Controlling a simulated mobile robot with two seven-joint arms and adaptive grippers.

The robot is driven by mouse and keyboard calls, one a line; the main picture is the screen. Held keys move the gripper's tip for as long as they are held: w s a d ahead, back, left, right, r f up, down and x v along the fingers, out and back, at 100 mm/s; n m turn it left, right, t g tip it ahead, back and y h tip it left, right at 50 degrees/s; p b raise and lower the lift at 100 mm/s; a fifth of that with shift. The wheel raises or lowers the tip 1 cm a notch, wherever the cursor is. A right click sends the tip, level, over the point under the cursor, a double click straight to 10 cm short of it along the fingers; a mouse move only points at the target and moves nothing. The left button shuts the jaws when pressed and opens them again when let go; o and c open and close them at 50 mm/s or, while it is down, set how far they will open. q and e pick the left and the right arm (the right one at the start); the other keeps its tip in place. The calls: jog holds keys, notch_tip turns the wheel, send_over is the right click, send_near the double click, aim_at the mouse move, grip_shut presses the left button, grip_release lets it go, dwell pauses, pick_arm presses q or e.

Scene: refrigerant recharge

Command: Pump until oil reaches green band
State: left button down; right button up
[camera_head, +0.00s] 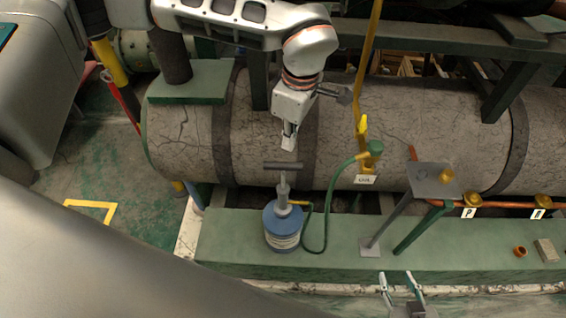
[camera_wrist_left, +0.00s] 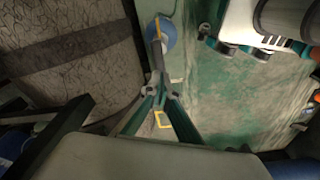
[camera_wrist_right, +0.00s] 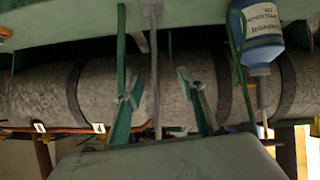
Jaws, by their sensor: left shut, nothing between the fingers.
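The hand pump (camera_head: 284,228) is a blue can with a pale label, standing on the green ledge. Its grey rod rises to a dark T-handle (camera_head: 283,166). My left gripper (camera_head: 289,142) is shut and empty, pointing down just above the T-handle; a small gap seems to show between them. The pump also shows below the fingers in the left wrist view (camera_wrist_left: 168,33). A green hose (camera_head: 325,215) runs from the pump to a green valve fitting (camera_head: 375,147). My right gripper (camera_head: 399,279) is open and empty at the bottom edge. I cannot make out an oil level or green band.
A large grey cracked cylinder (camera_head: 400,115) lies behind the pump. A grey plate on a post (camera_head: 433,181) stands right of the hose. A small orange ring (camera_head: 520,252) and a pale block (camera_head: 546,250) sit on the green ledge (camera_head: 450,255) at right.

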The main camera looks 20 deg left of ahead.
aim_at(285, 165)
pick_arm(q)
jog(key=shift+f, duration=0.5)
jog(key=f+b, duration=0.2)
jog(key=f, duration=0.1)
jog(key=f+b, duration=0.1)
jog(key=shift+a+f, duration=0.3)
jog(key=shift+f, duration=0.4)
pick_arm(e)
jog(key=shift+w+a+f, duration=0.1)
jog(key=shift+a+f, duration=0.15)
jog(key=shift+f, duration=0.4)
jog(key=shift+w+a+f, duration=0.1)
jog(key=shift+a+f, duration=0.15)
jog(key=shift+f, duration=0.35)
